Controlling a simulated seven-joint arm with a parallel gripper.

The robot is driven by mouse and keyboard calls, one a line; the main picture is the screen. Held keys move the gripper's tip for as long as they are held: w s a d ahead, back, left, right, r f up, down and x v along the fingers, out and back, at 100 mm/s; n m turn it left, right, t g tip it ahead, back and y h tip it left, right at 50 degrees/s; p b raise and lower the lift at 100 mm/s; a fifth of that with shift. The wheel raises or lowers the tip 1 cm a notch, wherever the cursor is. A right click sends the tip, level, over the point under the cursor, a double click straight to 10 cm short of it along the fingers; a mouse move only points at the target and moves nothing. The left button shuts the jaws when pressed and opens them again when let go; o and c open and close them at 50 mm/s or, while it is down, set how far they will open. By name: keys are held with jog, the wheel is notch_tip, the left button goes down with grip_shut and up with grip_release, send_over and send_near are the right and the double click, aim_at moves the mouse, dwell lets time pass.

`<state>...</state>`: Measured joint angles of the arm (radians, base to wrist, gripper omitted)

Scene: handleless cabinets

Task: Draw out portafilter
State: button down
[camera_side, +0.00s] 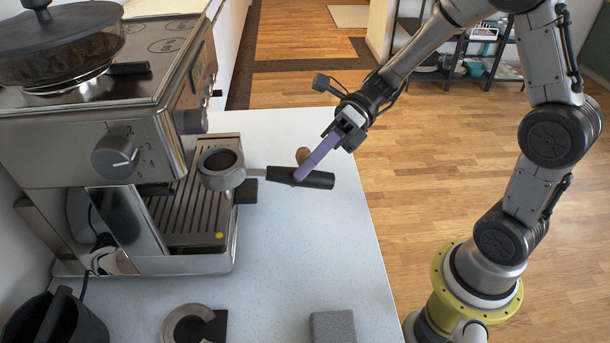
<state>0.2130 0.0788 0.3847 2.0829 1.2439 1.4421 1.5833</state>
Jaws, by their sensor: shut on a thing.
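The portafilter shows in the side view, with a round metal basket (222,168) and a black handle (318,180) pointing right. Its open top faces up and shows something dark brown inside. The basket is over the right part of the drip tray (185,208), in front of the espresso machine (95,150). The handle extends over the white counter. My gripper (301,175), with purple fingers, is shut on the black handle from above and the right. The exact finger contact is too small to make out.
A brown round-ended object (303,155) is just behind the handle. A black block (246,191) is beside the drip tray. A C-shaped grey piece (188,325), a grey block (333,327) and a black container (58,322) stand at the front. The middle counter (300,250) is clear.

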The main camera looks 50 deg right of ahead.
jog(key=shift+r, duration=0.1)
jog(key=shift+s+d, duration=1.4)
